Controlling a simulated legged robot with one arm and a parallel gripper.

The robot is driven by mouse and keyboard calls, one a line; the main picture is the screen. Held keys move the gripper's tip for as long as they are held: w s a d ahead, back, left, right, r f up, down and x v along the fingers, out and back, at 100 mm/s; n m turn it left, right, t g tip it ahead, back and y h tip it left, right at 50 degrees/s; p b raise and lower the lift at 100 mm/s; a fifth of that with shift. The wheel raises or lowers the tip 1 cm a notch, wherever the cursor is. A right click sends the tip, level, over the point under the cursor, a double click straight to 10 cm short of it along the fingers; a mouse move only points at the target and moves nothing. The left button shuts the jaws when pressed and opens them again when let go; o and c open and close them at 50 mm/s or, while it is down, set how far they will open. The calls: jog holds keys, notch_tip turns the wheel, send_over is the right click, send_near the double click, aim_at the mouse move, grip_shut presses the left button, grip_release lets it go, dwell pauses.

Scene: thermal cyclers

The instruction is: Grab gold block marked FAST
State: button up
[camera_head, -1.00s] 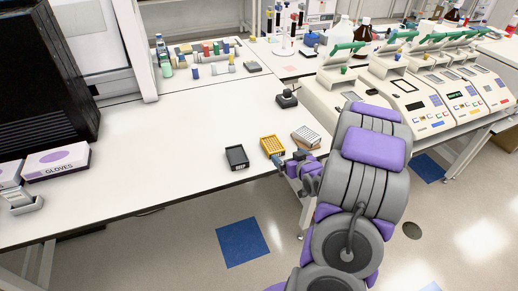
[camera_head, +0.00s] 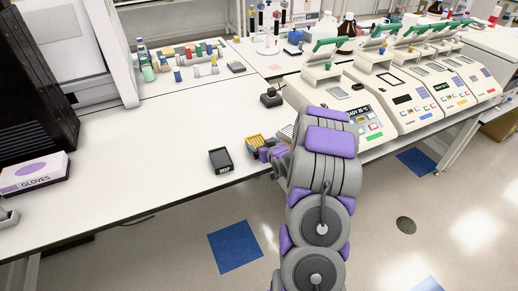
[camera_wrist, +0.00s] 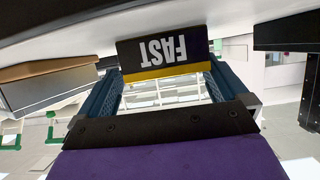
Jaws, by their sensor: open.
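The gold block (camera_head: 256,141) sits near the front edge of the white bench in the head view, partly hidden by my gripper (camera_head: 266,152). In the wrist view, which is upside down, the block's dark front (camera_wrist: 162,52) shows the word FAST over a thin gold strip. My gripper's two blue fingers (camera_wrist: 165,78) are spread apart, one on each side of the block's front. The block lies at or just beyond the fingertips; I cannot tell whether they touch it.
A black block (camera_head: 221,160) stands to the left of the gold one, and a pale block (camera_head: 287,131) to the right, partly covered by my arm. Thermal cyclers (camera_head: 347,95) line the right. A small black device (camera_head: 271,97) stands behind.

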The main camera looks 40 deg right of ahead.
aim_at(256, 144)
jog(key=w, duration=0.1)
jog(key=w+f, duration=0.1)
jog(key=shift+w+f, duration=0.3)
jog(key=shift+w+a+b, duration=0.25)
jog(key=shift+a+b, duration=0.05)
jog(key=shift+a+r, duration=0.3)
jog(key=shift+a, duration=0.15)
jog(key=shift+d+f, duration=0.2)
jog(key=shift+d, duration=0.6)
jog(key=c, duration=0.7)
jog(key=shift+a+r, duration=0.1)
jog(key=shift+a, duration=0.4)
jog(key=c, duration=0.7)
jog(key=shift+d, duration=0.15)
